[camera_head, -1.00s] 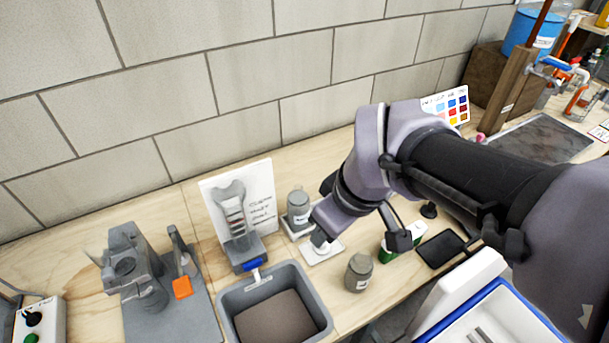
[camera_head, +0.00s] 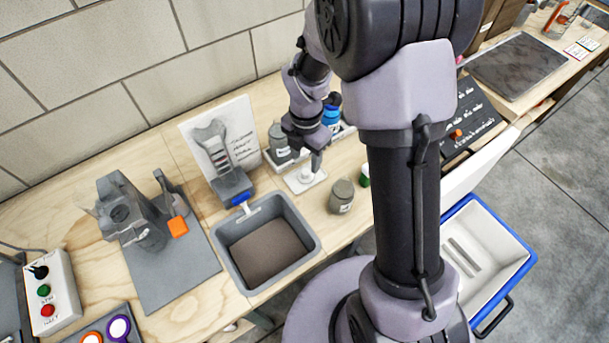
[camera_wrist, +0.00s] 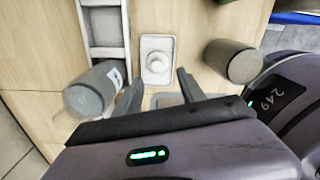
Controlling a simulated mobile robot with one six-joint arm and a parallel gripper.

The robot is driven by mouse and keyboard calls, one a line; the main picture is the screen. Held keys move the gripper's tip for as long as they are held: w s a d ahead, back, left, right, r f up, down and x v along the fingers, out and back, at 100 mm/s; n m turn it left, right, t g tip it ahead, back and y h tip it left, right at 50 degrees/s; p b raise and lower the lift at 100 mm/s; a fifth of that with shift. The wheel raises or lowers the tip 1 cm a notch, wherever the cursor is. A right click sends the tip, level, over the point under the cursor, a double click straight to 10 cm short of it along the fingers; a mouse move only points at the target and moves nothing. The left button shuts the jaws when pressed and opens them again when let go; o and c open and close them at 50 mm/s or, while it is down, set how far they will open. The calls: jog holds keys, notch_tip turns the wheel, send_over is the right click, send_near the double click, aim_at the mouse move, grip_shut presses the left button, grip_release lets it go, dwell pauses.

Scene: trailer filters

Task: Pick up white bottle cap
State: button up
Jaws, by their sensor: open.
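The white bottle cap (camera_wrist: 155,61) sits on a small white tray (camera_wrist: 145,41) on the wooden bench in the wrist view. In the head view the white tray (camera_head: 291,183) shows in front of the grey bottle, with the cap (camera_head: 306,174) on it just below my gripper. My gripper (camera_wrist: 158,82) is open and empty. Its two fingers stand to the left and right of the cap's near side in the wrist view, and neither visibly touches it. The exact height of the fingertips above the tray is hard to tell.
A grey bottle (camera_wrist: 92,92) stands close beside the left finger; a grey jar (camera_wrist: 236,62) stands to the right. In the head view there are a grey bin (camera_head: 312,243), a sign board (camera_head: 241,117), a blue-lidded bottle (camera_head: 331,116) and a blue-rimmed white crate (camera_head: 510,235).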

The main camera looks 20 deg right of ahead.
aim_at(305, 171)
jog(key=f+b, duration=0.1)
jog(key=f, duration=0.1)
jog(key=f+b, duration=0.1)
jog(key=f, duration=0.1)
jog(key=f+b, duration=0.1)
jog(key=f, duration=0.1)
jog(key=shift+w+f, duration=0.3)
jog(key=shift+r, duration=0.15)
jog(key=shift+c, duration=0.8)
grip_shut()
